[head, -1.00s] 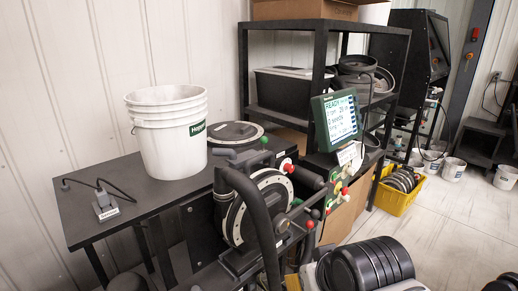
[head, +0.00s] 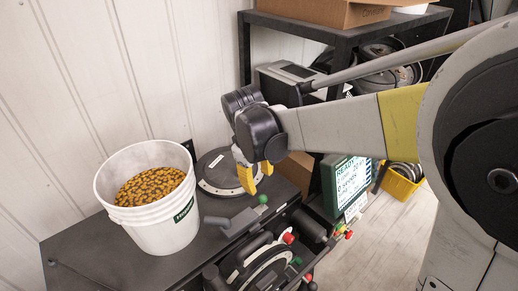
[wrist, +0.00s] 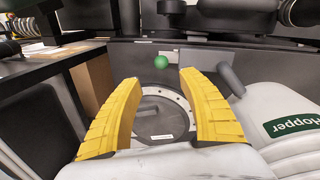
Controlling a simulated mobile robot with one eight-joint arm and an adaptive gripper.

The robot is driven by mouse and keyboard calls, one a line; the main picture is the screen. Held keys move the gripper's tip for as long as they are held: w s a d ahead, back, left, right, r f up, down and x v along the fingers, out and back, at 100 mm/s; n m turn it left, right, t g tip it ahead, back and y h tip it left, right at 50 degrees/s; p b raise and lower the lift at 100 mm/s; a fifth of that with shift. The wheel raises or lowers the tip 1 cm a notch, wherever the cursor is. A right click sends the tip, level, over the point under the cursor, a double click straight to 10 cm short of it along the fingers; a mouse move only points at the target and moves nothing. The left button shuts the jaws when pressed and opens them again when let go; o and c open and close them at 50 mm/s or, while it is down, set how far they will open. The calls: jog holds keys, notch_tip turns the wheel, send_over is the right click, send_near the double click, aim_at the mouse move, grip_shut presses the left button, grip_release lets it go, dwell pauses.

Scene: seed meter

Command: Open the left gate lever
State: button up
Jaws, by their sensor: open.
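A green-knobbed lever (head: 262,199) stands at the edge of the seed meter beside the round grey lid (head: 219,172). I cannot tell whether it is the left gate lever. Its green ball also shows in the wrist view (wrist: 161,62), seen between my fingertips and beyond them. My gripper (head: 256,182), with yellow fingers, is open and empty above the lid, apart from the green knob. In the wrist view the gripper (wrist: 159,78) frames the lid below. A grey handle (head: 215,221) lies near the green knob.
A white hopper bucket (head: 150,235) holding yellow-brown seeds stands left of the lid; in the wrist view the hopper (wrist: 295,105) is close on the right. Red (head: 289,238) and green (head: 297,260) knobs sit lower. A display (head: 348,185) and a black shelf (head: 300,28) stand behind.

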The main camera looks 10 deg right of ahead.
aim_at(263, 196)
jog(key=f, duration=0.3)
jog(key=d+f, duration=0.1)
jog(key=f, duration=0.3)
jog(key=w+f, duration=0.1)
jog(key=f, duration=0.2)
jog(key=shift+d+f, duration=0.15)
jog(key=shift+f, duration=0.05)
jog(key=shift+c, duration=0.5)
jog(key=shift+d, duration=0.1)
grip_shut()
